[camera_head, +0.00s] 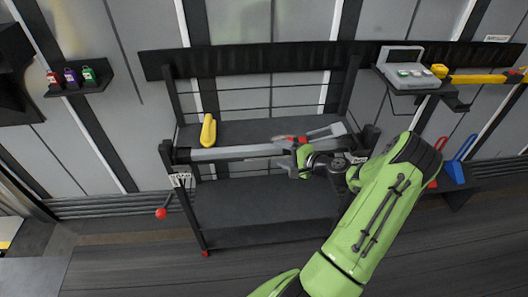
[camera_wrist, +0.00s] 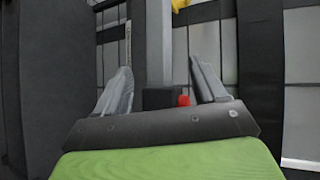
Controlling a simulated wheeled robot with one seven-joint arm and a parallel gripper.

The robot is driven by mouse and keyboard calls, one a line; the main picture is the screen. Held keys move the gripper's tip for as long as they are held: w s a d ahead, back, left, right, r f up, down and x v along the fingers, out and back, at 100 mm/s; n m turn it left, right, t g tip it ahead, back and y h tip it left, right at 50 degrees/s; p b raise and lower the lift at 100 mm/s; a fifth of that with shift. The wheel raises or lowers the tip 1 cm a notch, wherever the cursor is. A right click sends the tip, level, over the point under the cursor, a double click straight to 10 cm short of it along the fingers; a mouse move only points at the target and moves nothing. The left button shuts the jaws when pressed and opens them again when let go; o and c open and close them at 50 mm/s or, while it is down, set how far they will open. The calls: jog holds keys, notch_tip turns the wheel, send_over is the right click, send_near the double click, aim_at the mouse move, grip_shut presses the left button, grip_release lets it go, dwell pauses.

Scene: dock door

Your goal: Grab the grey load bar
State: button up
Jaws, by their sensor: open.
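The grey load bar (camera_head: 235,152) lies level across the front of the dark rack, along its upper shelf edge. Its right part is partly hidden by my wrist and gripper. In the wrist view the bar (camera_wrist: 154,45) runs away from me, between my two fingers in the picture. My gripper (camera_wrist: 162,88) is open, with a finger on each side of the bar's line. I see no clear contact, and cannot tell how deep the bar sits between the fingers. A black block and a small red piece (camera_wrist: 183,100) show near the palm.
A yellow object (camera_head: 208,130) stands on the upper shelf behind the bar. A grey tool with a red part (camera_head: 325,132) lies near my gripper. The lower shelf (camera_head: 265,208) is bare. Small bottles (camera_head: 73,76) stand on a wall shelf at left. A red ball (camera_head: 161,213) hangs left of the rack.

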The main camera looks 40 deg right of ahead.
aim_at(271, 151)
jog(key=b+x, duration=0.1)
jog(key=x, duration=0.4)
jog(key=shift+w+a+f, duration=0.15)
jog(key=shift+f, duration=0.05)
jog(key=shift+r, duration=0.1)
jog(key=shift+c, duration=0.8)
grip_shut()
